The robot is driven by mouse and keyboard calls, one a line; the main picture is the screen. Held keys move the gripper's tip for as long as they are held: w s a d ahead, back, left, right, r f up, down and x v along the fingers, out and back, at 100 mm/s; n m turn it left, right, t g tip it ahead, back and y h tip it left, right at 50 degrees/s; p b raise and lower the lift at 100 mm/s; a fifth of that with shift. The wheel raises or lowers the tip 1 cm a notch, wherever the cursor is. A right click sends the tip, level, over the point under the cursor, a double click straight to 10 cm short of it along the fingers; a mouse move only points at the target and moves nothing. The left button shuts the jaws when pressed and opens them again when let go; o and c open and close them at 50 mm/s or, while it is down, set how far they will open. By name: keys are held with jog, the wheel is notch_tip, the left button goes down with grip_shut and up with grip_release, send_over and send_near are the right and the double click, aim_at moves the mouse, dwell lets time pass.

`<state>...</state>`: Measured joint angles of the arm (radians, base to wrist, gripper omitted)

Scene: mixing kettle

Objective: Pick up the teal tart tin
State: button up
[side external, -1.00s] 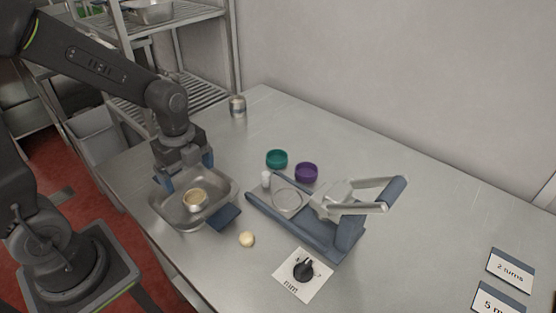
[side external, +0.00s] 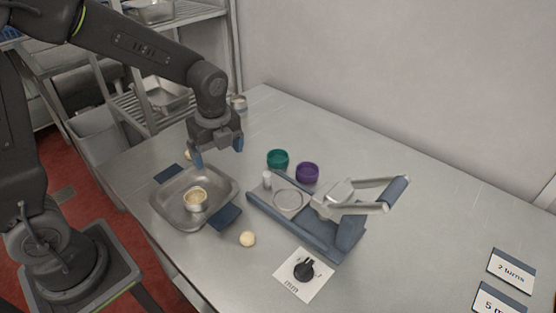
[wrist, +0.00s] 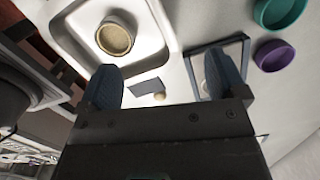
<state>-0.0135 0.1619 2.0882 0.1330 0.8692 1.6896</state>
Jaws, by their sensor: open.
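The teal tart tin (side external: 277,158) stands on the steel table, left of and almost touching a purple tin (side external: 307,172). In the wrist view the teal tin (wrist: 278,12) is at the top right corner, cut by the frame edge, with the purple tin (wrist: 273,55) just below it. My gripper (side external: 218,158) is open and empty, raised above the table to the left of the teal tin. Its blue fingers (wrist: 165,85) are spread apart in the wrist view, with nothing between them.
A steel tray (side external: 167,205) holds a tin with pale filling (side external: 195,199). A press with a blue base and handle (side external: 340,235) stands right of it, in front of the tins. A dough ball (side external: 248,239) and a dial card (side external: 303,275) lie in front.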

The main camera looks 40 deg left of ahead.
aim_at(278, 160)
jog(key=w+d+r+m+t+y, duration=0.3)
jog(key=w+d, duration=0.5)
jog(key=w, duration=0.6)
jog(key=shift+m+g, duration=0.4)
jog(key=shift+g, duration=0.1)
jog(key=x, duration=1.3)
jog(key=shift+s+f, duration=0.1)
jog(key=shift+f, duration=0.2)
jog(key=c, duration=1)
jog(key=shift+r, duration=0.1)
